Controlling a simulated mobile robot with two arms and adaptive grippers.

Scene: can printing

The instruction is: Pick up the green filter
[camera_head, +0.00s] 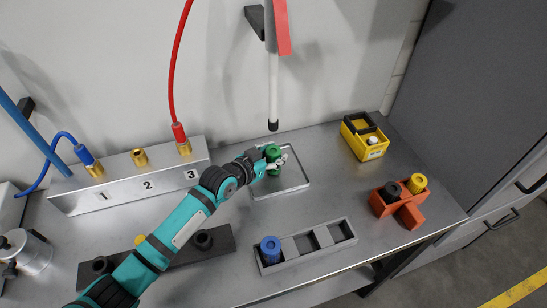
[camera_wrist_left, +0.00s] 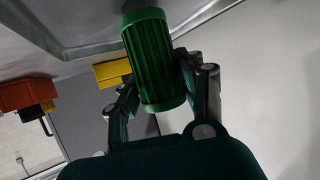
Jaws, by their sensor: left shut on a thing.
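The green filter (camera_head: 272,153) is a ribbed green cylinder above or on the metal tray (camera_head: 294,187) at the back middle of the bench. My left gripper (camera_head: 275,158) reaches it from the left and is shut on it. In the left wrist view the green filter (camera_wrist_left: 153,60) fills the middle, between the two fingers of my left gripper (camera_wrist_left: 160,88). I cannot tell whether its lower end touches the tray. My right gripper is not in view.
A grey rack (camera_head: 330,235) holds a blue filter (camera_head: 270,248) at its left end. An orange holder (camera_head: 408,213) and a yellow box (camera_head: 350,140) stand at the right. A numbered manifold (camera_head: 120,188) with hoses is at the left. A white rod (camera_head: 273,90) hangs just above the gripper.

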